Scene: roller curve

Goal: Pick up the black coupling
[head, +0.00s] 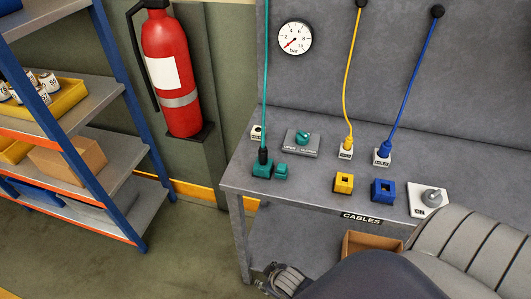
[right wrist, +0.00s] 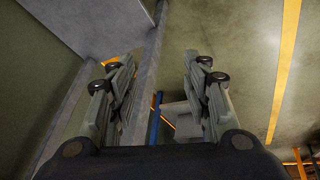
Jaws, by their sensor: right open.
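A black coupling (head: 263,155) sits at the lower end of the hanging teal cable (head: 265,75), upright on a teal block (head: 262,169) near the left end of the grey bench. A smaller teal block (head: 281,172) stands just right of it. My right gripper (head: 281,279) is low at the bottom of the head view, below the bench top and well away from the coupling. In the right wrist view its jaws (right wrist: 156,85) are spread apart with nothing between them. My left gripper is not in view.
The bench edge (head: 310,212) runs between my right gripper and the coupling. A yellow socket (head: 343,183), a blue socket (head: 383,191) and a white plate with a grey knob (head: 431,198) stand to the right. A shelf rack (head: 115,165) is at left; a brown box (head: 368,242) sits under the bench.

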